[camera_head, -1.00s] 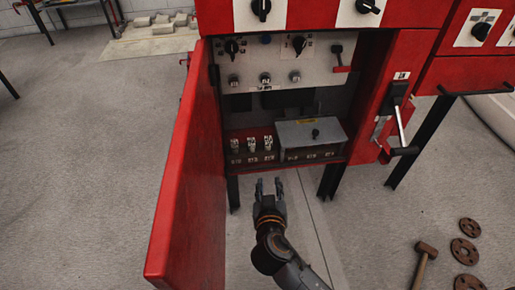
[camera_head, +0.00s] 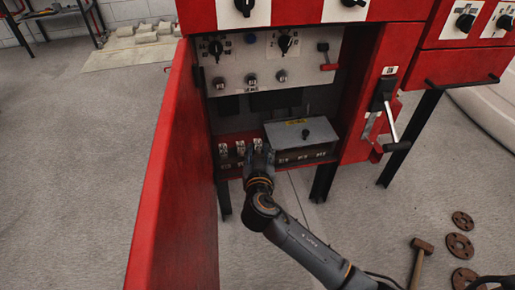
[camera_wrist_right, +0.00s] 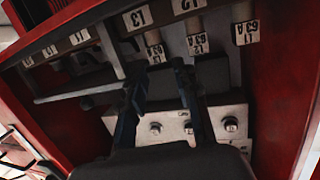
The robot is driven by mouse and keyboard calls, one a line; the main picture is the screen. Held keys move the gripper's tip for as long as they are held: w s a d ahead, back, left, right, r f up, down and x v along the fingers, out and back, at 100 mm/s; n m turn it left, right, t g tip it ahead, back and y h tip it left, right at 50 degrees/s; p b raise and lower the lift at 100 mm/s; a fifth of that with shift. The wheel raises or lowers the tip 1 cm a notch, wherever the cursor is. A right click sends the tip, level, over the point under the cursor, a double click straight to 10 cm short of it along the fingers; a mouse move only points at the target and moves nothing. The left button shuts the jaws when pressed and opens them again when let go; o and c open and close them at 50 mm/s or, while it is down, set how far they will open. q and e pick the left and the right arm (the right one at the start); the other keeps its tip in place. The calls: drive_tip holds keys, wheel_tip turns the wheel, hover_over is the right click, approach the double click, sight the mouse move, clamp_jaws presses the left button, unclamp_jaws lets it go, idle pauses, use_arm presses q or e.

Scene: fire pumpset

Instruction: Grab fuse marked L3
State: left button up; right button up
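Three white fuses stand side by side in the lower part of the open red cabinet (camera_head: 232,140). The fuse marked L3 (camera_wrist_right: 153,44) shows in the wrist view, with its L3 label; it looks to be the rightmost fuse (camera_head: 258,143) in the head view. The L2 fuse (camera_wrist_right: 195,32) and L1 fuse (camera_wrist_right: 243,20) stand to its right in the wrist view. My right gripper (camera_head: 260,158) is just in front of the rightmost fuse. In the wrist view its fingers (camera_wrist_right: 158,70) are apart and empty, with L3 just beyond the gap. Contact cannot be told. My left gripper is out of view.
A grey box (camera_head: 305,131) stands right of the fuses, close to my gripper. The open red door (camera_head: 165,170) borders the left side. A panel with knobs (camera_head: 265,65) is above. A black-handled lever (camera_head: 388,115) is at right. A hammer (camera_head: 420,250) and flanges (camera_head: 460,246) lie on the floor.

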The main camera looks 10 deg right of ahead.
sight(258, 143)
drive_tip(key=x, duration=0.3)
drive_tip(key=shift+w+f, duration=0.1)
drive_tip(key=shift+f, duration=0.1)
drive_tip(key=shift+c, duration=0.4)
clamp_jaws()
drive_tip(key=shift+r, duration=0.1)
